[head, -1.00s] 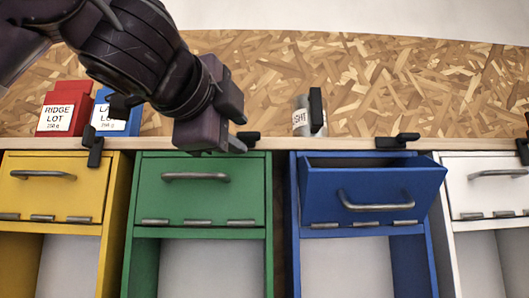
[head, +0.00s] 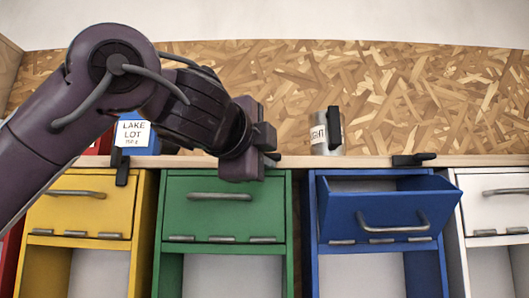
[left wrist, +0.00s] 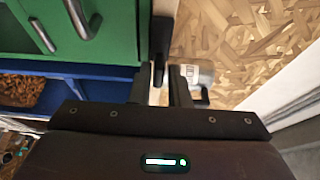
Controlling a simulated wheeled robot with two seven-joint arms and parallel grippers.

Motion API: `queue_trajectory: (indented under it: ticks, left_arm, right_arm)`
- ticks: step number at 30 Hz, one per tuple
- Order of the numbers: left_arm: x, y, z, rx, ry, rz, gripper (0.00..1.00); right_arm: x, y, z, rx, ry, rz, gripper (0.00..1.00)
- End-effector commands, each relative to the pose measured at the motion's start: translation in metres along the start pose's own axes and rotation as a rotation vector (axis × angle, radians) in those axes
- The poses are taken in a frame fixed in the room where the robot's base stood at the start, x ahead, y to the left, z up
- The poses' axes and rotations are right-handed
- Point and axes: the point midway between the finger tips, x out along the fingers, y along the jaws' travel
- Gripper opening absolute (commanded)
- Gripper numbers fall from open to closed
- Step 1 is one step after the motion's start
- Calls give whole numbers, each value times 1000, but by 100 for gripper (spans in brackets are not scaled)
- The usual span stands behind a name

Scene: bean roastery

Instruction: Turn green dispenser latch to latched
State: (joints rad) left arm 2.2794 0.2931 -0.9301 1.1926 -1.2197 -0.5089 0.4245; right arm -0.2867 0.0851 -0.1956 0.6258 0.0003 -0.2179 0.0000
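The green dispenser (head: 223,208) has its door shut. Its black latch (head: 272,158) lies sideways along the counter edge, at the door's top right corner, partly hidden behind my left gripper (head: 262,150). In the left wrist view the latch (left wrist: 160,52) stands just ahead of the fingers, beside the green door (left wrist: 112,30). My left gripper (left wrist: 160,90) is open there, its two black fingers apart with a gap between them. I cannot tell whether a finger touches the latch. My right gripper is out of view.
The yellow dispenser's latch (head: 121,168) points down over its door. The blue dispenser's door (head: 385,213) is tipped open, its latch (head: 413,159) sideways. A blue package (head: 140,138) is behind my arm.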

Motion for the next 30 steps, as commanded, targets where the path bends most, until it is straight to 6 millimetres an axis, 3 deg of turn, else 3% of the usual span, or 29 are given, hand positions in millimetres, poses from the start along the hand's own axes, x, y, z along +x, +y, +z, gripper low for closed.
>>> queue_trajectory:
  ticks: [1, 3, 6, 14, 30]
  left_arm:
    - [0, 0, 0, 0, 0, 1, 9]
    - [0, 0, 0, 0, 0, 0, 0]
    - [0, 0, 0, -1, 0, 0, 0]
    - [0, 1, 0, -27, 1, -12, 0]
    - [0, 8, 0, -390, 0, -160, 0]
  right_arm:
    - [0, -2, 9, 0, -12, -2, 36]
    - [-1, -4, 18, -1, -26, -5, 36]
    - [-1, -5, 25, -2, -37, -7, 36]
    - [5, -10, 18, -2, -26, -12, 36]
    - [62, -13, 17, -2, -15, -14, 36]
